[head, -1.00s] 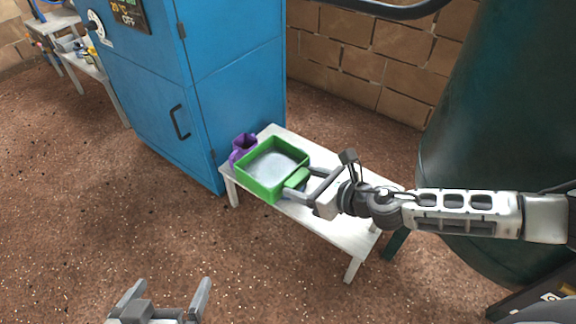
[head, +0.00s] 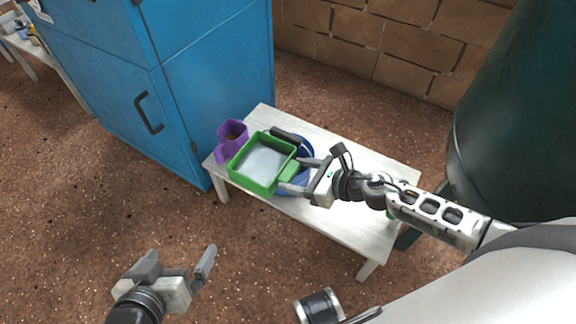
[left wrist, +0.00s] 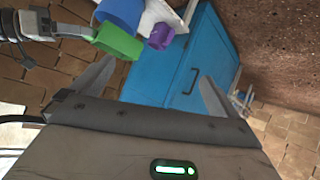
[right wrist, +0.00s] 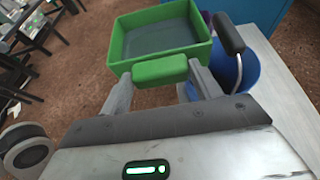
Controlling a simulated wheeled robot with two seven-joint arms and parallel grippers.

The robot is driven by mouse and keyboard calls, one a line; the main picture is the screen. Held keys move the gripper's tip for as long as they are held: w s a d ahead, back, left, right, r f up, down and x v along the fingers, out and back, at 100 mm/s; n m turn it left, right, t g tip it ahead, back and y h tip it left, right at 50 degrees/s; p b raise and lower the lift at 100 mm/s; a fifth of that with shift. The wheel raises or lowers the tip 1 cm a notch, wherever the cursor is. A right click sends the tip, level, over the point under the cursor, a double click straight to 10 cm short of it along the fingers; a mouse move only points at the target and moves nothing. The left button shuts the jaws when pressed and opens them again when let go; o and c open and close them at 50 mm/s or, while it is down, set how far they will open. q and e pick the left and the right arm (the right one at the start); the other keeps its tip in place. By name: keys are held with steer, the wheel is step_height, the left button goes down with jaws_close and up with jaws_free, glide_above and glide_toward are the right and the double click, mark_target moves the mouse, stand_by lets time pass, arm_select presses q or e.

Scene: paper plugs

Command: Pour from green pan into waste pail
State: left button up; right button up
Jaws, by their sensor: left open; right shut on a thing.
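The green pan (head: 240,178) is a square open tray with a flat grey filling, and it looks about level. My right gripper (head: 296,176) is shut on its green handle (right wrist: 160,70). A blue pail (head: 306,150) with a dark-gripped bail stands on the bench just behind and right of the pan, partly hidden by the pan and gripper. The right wrist view shows the pail (right wrist: 246,78) to the right of the pan. Whether the pan touches the bench or pail I cannot tell. My left gripper (head: 180,264) is open and empty, over the floor.
A purple container (head: 232,133) stands at the left end of the white bench (head: 345,220), close to the pan. A blue cabinet (head: 215,80) rises behind left. A large dark green tank (head: 525,120) stands right. The right part of the bench is mostly clear.

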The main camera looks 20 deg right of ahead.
steer(key=shift+w+f+b, duration=0.4)
steer(key=shift+w+f, duration=0.2)
steer(key=shift+f, duration=0.25)
arm_select(q)
steer(key=shift+w+d+t+h+b, duration=0.4)
steer(key=shift+w+d+t+b, duration=0.3)
steer(key=shift+b, duration=0.45)
arm_select(e)
step_height(320, 180, down, 2)
steer(key=shift+f+m+y, duration=0.25)
steer(key=shift+m+y, duration=0.05)
steer(key=shift+m, duration=0.3)
arm_select(q)
steer(key=shift+w+a, duration=0.1)
arm_select(e)
steer(key=shift+s+d+r+m+g+y, duration=0.15)
steer(key=shift+s+r+m+g+y, duration=0.15)
steer(key=shift+m+g, duration=0.1)
steer(key=shift+w, duration=0.1)
steer(key=shift+d+r+m, duration=0.1)
steer(key=shift+r+m, duration=0.2)
steer(key=shift+m, duration=0.1)
